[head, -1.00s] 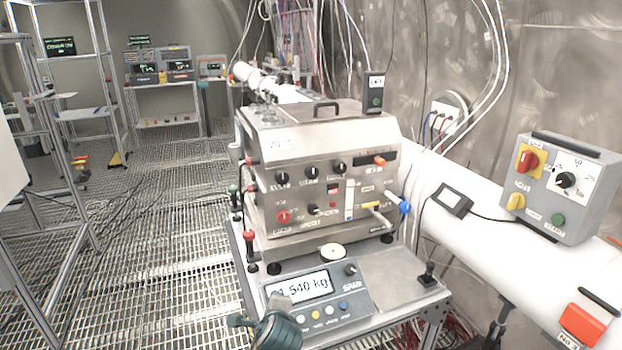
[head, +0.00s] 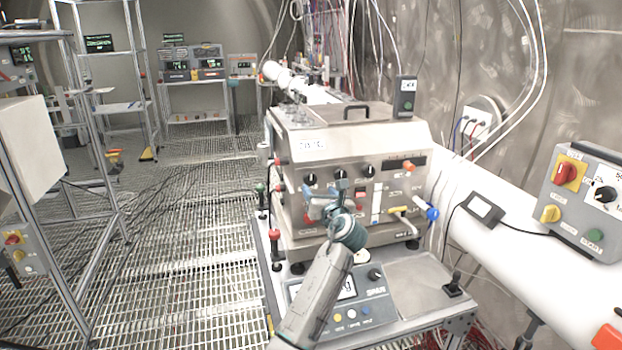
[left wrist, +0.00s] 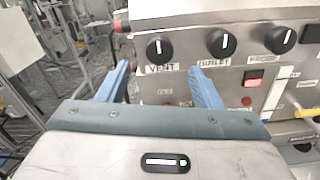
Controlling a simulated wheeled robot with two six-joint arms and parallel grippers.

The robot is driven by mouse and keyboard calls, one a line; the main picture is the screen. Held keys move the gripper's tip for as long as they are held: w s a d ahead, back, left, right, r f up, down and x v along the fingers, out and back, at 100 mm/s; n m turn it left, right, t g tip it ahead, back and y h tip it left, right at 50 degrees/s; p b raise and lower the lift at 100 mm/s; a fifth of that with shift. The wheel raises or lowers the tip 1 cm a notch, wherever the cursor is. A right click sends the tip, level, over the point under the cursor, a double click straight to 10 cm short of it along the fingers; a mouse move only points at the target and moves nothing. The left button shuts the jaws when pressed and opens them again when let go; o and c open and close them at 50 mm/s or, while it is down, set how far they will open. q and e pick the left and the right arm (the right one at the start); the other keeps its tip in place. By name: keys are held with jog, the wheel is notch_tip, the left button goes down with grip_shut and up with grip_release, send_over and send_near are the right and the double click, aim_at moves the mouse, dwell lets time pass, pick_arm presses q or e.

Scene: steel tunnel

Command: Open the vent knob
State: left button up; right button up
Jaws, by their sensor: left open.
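The vent knob (left wrist: 159,48) is a round black knob with a white line, which points roughly upright, above a VENT label on the steel machine (left wrist: 177,22). In the head view the vent knob (head: 310,179) is the leftmost of three black knobs. My left gripper (head: 324,188) is open in front of the panel, just below the knob row. In the left wrist view its blue fingers (left wrist: 160,70) stand apart, one on each side of and below the vent knob. They seem not to touch it. My right gripper is not in view.
An OUTLET knob (left wrist: 220,42) and a third black knob (left wrist: 281,38) sit to the right in the same row. A red-topped post (head: 275,247) stands left of the machine. A scale (head: 372,300) lies below my left arm. A white pipe (head: 520,255) runs on the right.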

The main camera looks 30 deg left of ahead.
aim_at(311, 179)
pick_arm(q)
jog(key=p+x, duration=0.2)
jog(key=x, duration=0.7)
jog(key=shift+c, duration=0.5)
jog(key=c, duration=0.9)
